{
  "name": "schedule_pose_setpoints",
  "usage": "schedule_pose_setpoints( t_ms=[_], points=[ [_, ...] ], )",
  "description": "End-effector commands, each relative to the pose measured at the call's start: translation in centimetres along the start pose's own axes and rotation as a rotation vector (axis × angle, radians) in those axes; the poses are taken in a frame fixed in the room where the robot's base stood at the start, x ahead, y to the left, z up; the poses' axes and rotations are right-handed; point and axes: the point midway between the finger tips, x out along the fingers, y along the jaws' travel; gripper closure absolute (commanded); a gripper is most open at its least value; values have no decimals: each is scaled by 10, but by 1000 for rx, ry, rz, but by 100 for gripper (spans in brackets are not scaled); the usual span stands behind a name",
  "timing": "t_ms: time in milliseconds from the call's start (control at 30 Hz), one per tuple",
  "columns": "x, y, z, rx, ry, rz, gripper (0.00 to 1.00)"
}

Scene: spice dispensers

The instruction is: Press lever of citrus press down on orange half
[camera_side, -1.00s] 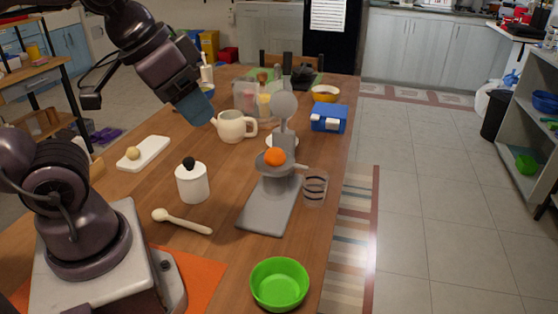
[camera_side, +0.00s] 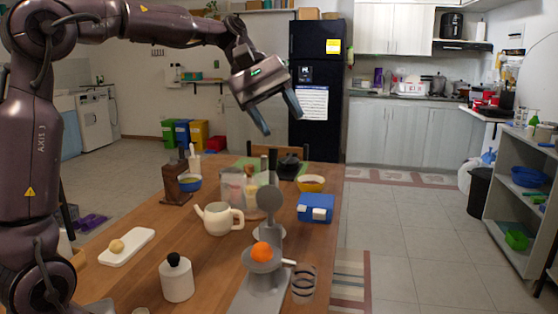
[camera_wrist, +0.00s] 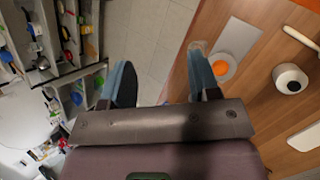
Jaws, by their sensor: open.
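The grey citrus press (camera_side: 266,280) stands on the wooden table, with its round lever plate (camera_side: 270,199) raised above the bowl. The orange half (camera_side: 262,251) sits in the press bowl, and it also shows in the wrist view (camera_wrist: 220,68). A dark upright bar shows just behind the lever plate. My gripper (camera_side: 281,116) is open and empty, high above the table and well above the press, its blue fingers pointing down and to the right. In the wrist view the blue fingers (camera_wrist: 158,84) are spread apart with floor between them.
A clear glass (camera_side: 304,285) stands close right of the press. Left are a cream teapot (camera_side: 217,219), a white lidded jar (camera_side: 176,281) and a white board (camera_side: 127,247). A blue box (camera_side: 315,208) and yellow bowl (camera_side: 311,184) stand behind. Air around my gripper is clear.

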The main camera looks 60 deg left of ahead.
Motion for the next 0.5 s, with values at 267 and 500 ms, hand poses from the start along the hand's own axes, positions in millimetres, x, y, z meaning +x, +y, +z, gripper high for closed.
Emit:
schedule_pose_setpoints(
  t_ms=[267,500],
  points=[
    [-33,24,-127,-558,-390,204,44],
    [-71,-4,-209,-824,-675,334,44]
  ],
)
